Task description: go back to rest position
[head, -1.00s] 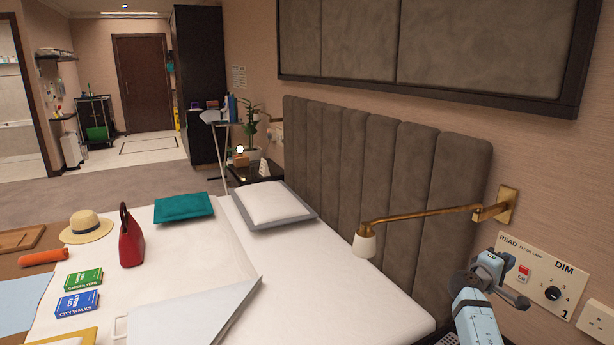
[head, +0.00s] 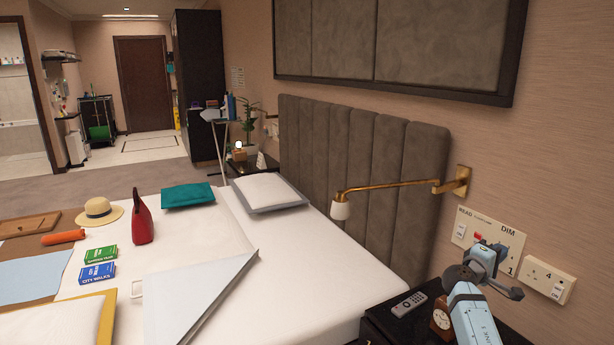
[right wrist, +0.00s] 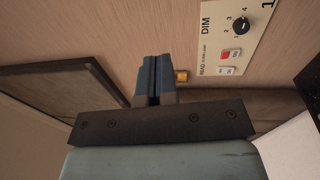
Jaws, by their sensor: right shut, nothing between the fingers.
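My right gripper (head: 488,256) is at the right of the head view, above the black bedside table and in front of the wall switch panel (head: 462,230). In the right wrist view its two fingers (right wrist: 152,75) are pressed together with nothing between them. The same panel with its DIM knob and red switch (right wrist: 232,50) shows at the upper right there. The gripper partly covers the panel in the head view. My left gripper is not in view.
The black bedside table (head: 378,312) holds a remote (head: 409,303) and a small wooden clock (head: 441,318). A brass wall lamp (head: 395,187) juts over the bed (head: 290,270). A white socket plate (head: 548,282) is right of the gripper.

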